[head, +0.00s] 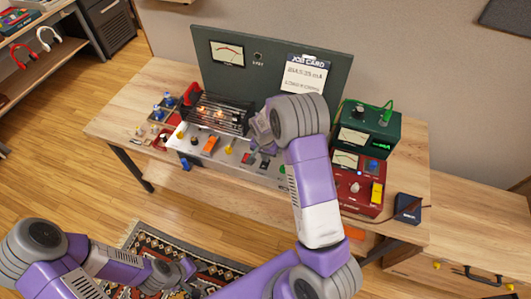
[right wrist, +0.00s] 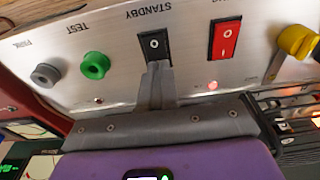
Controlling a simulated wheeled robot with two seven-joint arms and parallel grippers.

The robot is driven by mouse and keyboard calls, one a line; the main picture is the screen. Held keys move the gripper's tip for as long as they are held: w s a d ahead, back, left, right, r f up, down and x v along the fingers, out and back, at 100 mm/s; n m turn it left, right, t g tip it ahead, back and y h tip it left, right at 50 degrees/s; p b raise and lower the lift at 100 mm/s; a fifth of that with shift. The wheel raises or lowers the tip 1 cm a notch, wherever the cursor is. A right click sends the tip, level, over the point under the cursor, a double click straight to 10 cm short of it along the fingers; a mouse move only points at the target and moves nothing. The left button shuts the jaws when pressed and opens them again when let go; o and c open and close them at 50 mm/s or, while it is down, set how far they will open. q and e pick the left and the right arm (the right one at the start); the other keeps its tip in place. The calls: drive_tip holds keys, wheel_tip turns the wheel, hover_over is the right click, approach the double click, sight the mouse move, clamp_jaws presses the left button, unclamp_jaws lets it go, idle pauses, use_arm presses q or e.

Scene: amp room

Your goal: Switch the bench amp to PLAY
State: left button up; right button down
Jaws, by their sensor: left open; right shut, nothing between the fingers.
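The bench amp stands on the wooden bench in the head view, with glowing tubes in a cage and a silver front panel (head: 190,148). In the right wrist view the panel is upside down. A black rocker switch (right wrist: 153,46) shows an O mark beside the word STANDBY. My right gripper (right wrist: 158,68) is shut and empty, its tips at or just against the switch's lower part in that view. They hide that part and any label beyond it. My left gripper (head: 188,268) is open and empty, low over the rug, away from the bench.
Beside the black switch are a red rocker (right wrist: 224,40), a green knob (right wrist: 95,65), a grey knob (right wrist: 45,75) and a yellow knob (right wrist: 298,42). A small lamp (right wrist: 212,85) glows. Red (head: 358,185) and green (head: 368,128) instruments stand to the amp's right.

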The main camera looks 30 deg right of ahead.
drive_tip(key=shift+f+b, duration=0.3)
drive_tip(key=shift+r, duration=0.1)
drive_tip(key=shift+s+a, duration=0.1)
drive_tip(key=shift+s, duration=0.05)
drive_tip(key=shift+s+a, duration=0.2)
drive_tip(key=shift+a, duration=0.05)
drive_tip(key=shift+s+a+r, duration=0.15)
drive_tip(key=shift+s+a, duration=0.05)
drive_tip(key=shift+a, duration=0.05)
drive_tip(key=shift+w+r+p, duration=0.1)
drive_tip(key=shift+r+p, duration=0.05)
drive_tip(key=shift+p, duration=0.15)
